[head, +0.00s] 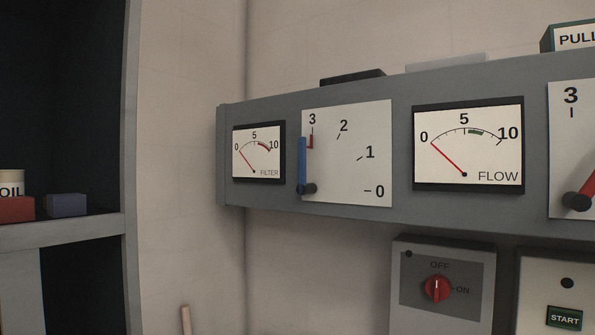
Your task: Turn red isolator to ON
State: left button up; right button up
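The red isolator (437,289) is a round red knob on a grey box (409,315) at the lower right of the head view. OFF is printed above the knob and ON to its right. The knob's grip stands upright, and its pale line points up towards OFF. Neither of my grippers shows in this view, so nothing of mine is seen touching the knob.
Above the box, a grey panel holds a FILTER meter (257,153), a blue lever (302,160) near 3 and a FLOW meter (467,145). A box with a START button (564,318) stands close on the right. Dark shelving (70,232) is at left.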

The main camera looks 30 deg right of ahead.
aim_at(438, 286)
jog(key=z, duration=1.9)
